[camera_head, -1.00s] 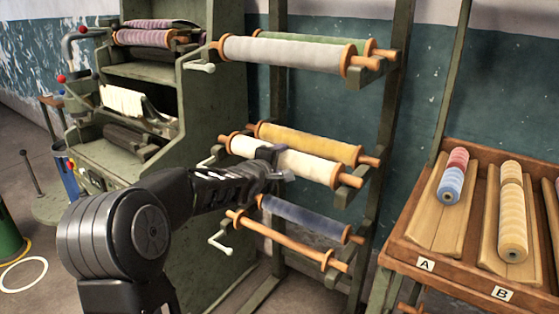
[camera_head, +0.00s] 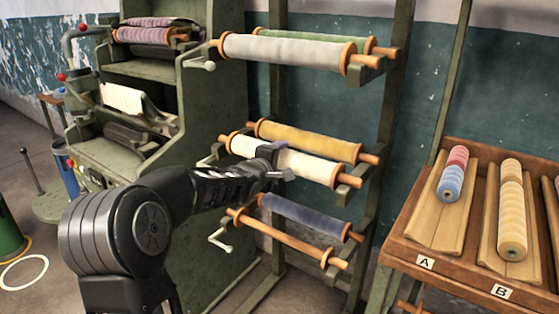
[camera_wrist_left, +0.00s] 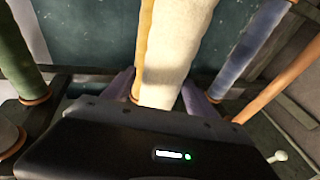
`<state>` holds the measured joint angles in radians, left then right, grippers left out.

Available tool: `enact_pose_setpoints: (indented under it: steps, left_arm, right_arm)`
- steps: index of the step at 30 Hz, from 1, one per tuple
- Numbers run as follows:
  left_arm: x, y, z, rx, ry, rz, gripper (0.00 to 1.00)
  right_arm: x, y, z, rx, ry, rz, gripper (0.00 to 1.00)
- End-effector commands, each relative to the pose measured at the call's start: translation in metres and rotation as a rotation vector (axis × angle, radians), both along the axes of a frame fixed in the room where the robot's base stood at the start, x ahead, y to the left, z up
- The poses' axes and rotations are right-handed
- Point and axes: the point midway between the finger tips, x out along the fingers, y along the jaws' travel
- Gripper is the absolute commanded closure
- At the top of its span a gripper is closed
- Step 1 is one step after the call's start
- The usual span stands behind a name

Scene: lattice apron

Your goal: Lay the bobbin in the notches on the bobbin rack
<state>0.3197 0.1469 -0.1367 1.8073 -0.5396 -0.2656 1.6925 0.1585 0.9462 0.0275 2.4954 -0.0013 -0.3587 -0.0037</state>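A cream bobbin (camera_head: 306,166) with orange flanges lies across the middle tier of the green bobbin rack (camera_head: 388,130). Its right end is at the rack's bracket; I cannot see how deep it sits in the notches. My left gripper (camera_head: 274,162) is at the middle of this bobbin. In the left wrist view, its purple-grey fingers (camera_wrist_left: 160,92) stand on either side of the cream bobbin (camera_wrist_left: 168,60). A strip of yellow shows between the left finger and the cream roll, so the fingers look parted. My right gripper is not in view.
A yellow bobbin (camera_head: 310,143) lies close behind the cream one. Grey (camera_head: 285,51) and green bobbins are above, a dark blue one (camera_head: 305,217) and a bare rod (camera_head: 280,237) below. A wooden tray (camera_head: 458,275) with small spools stands at right.

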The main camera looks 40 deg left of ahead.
Motion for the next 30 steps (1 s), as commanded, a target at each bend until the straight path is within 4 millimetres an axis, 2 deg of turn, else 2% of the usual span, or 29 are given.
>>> enact_pose_setpoints:
  steps: [1, 6, 17, 30]
  left_arm:
    - [0.0, 0.0, 0.001, 0.0, -0.002, 0.0, 0.3]
    - [0.0, 0.0, 0.0, 0.0, 0.0, 0.0, 0.17]
    - [-0.006, -0.001, 0.0, -0.002, 0.005, 0.001, 0.17]
    - [-0.065, -0.016, 0.018, -0.001, 0.0, 0.001, 0.17]
  right_arm:
    - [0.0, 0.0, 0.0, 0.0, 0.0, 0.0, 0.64]
    - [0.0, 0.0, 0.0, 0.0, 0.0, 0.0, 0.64]
    - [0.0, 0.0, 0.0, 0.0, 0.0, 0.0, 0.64]
    - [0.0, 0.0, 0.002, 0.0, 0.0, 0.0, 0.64]
